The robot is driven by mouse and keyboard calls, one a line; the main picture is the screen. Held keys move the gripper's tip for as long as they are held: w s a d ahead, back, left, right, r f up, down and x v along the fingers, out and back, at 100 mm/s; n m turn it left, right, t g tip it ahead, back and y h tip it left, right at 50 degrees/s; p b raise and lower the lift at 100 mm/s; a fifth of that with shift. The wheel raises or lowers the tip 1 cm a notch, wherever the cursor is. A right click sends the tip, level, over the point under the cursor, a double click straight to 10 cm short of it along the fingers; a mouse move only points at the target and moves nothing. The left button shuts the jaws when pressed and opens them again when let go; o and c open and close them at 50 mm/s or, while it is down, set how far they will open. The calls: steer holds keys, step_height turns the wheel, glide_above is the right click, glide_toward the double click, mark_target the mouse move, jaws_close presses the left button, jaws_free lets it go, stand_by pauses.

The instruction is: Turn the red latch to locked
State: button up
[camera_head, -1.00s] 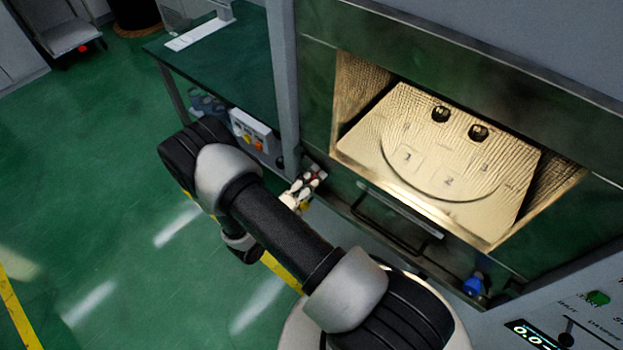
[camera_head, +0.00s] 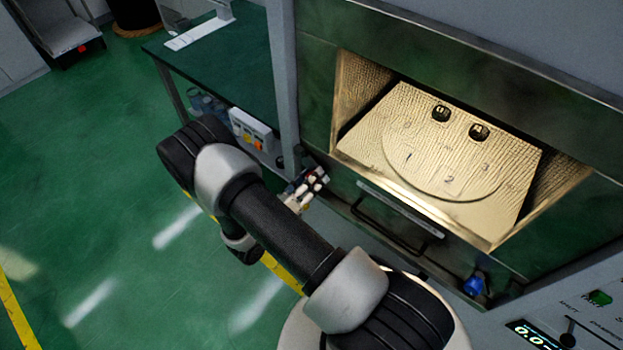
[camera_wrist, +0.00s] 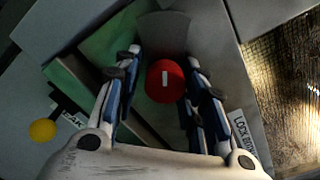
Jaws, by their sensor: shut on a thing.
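The red latch (camera_wrist: 165,88) shows in the wrist view as a round red knob with a short white mark that runs up and down in the picture. My gripper (camera_wrist: 163,64) has its blue and grey fingers on both sides of the knob and is shut on it. Exact finger contact is hard to see in the dim light. In the head view my gripper (camera_head: 315,182) is at the front panel, left of the lit chamber, and the red latch is hidden there.
A label that seems to start with "LOCK" (camera_wrist: 243,136) is right of the fingers. A yellow knob (camera_wrist: 42,130) is at the left. A door handle (camera_head: 395,222) and blue knob (camera_head: 474,286) are below.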

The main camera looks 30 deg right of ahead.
steer(key=shift+r, duration=0.3)
steer(key=o, duration=0.9)
steer(key=shift+a+f, duration=0.1)
steer(key=shift+s+a, duration=0.1)
steer(key=shift+a, duration=0.25)
steer(key=v, duration=1.1)
